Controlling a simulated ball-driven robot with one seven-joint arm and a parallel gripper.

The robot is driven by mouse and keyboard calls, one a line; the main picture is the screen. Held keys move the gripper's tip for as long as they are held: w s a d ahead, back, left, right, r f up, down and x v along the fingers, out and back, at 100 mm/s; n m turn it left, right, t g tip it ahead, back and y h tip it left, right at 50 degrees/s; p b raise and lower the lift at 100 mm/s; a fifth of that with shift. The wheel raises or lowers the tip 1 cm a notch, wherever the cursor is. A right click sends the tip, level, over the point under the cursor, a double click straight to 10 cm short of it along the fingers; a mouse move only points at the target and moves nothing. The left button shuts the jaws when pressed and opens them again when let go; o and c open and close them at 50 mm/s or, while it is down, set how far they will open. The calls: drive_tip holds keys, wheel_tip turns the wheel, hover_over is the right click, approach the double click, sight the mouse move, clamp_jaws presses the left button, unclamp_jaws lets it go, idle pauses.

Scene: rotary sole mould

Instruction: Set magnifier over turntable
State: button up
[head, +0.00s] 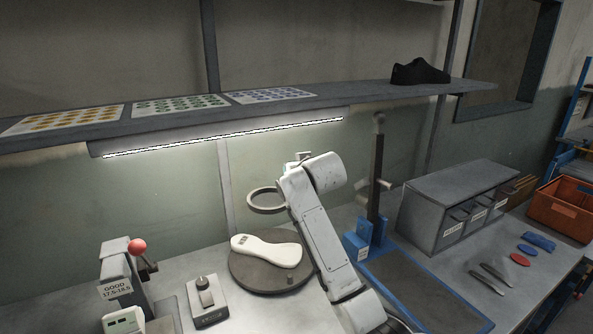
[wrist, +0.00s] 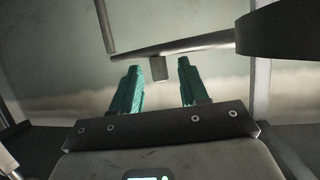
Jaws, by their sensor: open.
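The magnifier's ring (head: 266,201) stands in the air above the back of the round turntable (head: 240,280), apart from it. A white shoe sole (head: 268,251) lies on the turntable. My arm hides the magnifier's support to the ring's right in the head view. In the wrist view, the dark ring (wrist: 285,32) is at upper right, and a bar (wrist: 195,43) runs left from it. A small dark tab (wrist: 158,69) on the bar shows between the teal fingers of my gripper (wrist: 159,66). The fingers are apart; I cannot tell whether the tab lies between them or beyond.
A blue-based stand (head: 372,225) with an upright post is just right of my arm. A grey drawer cabinet (head: 450,205) is farther right. A gauge with a red knob (head: 138,246) and a small device (head: 207,300) stand left of the turntable. A shelf (head: 330,100) overhangs behind.

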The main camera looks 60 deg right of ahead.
drive_tip(key=b+v, duration=0.1)
drive_tip(key=v, duration=0.9)
drive_tip(key=shift+s+a+r+b, duration=0.2)
drive_tip(key=shift+s+r+b, duration=0.05)
drive_tip(key=shift+s+b, duration=0.1)
drive_tip(key=shift+w, duration=0.1)
